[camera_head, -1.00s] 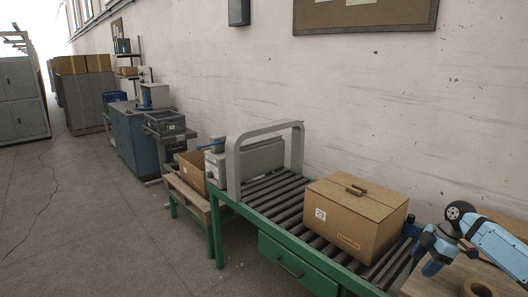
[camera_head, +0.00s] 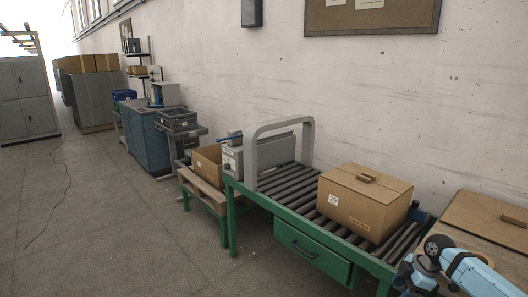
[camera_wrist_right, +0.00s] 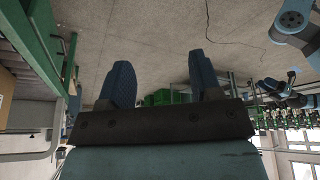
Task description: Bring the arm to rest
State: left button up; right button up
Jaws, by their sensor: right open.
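My right arm (camera_head: 470,272) is light blue with dark joints and comes in at the lower right corner of the head view, in front of the end of the roller conveyor. Its gripper cannot be made out in that view. In the right wrist view my right gripper (camera_wrist_right: 163,78) shows two dark blue fingers set wide apart, with nothing between them. Blue arm links (camera_wrist_right: 292,25) show at the upper right of the wrist view. My left gripper is not seen in the head view.
A green-framed roller conveyor (camera_head: 290,184) carries a closed cardboard box (camera_head: 362,205) and a grey arch (camera_head: 268,150). Another box (camera_head: 487,220) stands at the right, close to my arm. An open carton (camera_head: 207,162) sits on a low stand.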

jog(key=s+a+f+m+t+y, duration=0.1)
jog(key=s+a+f+m+t, duration=0.25)
jog(key=s+a+f, duration=0.6)
jog(key=s+a+f+m+t, duration=0.2)
jog(key=s+a+f+m, duration=0.3)
jog(key=s+a, duration=0.7)
jog(key=s+r+m+t+h, duration=0.25)
jog(key=s+m+t, duration=0.2)
jog(key=s, duration=0.65)
pick_arm(q)
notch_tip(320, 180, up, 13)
jog(key=p, duration=1.4)
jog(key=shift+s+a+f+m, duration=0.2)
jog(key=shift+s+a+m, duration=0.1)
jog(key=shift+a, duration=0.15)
pick_arm(e)
notch_tip(320, 180, up, 13)
jog(key=d, duration=0.1)
jog(key=shift+s+d+y, duration=0.15)
jog(key=shift+s+y, duration=0.1)
jog(key=shift+y, duration=0.1)
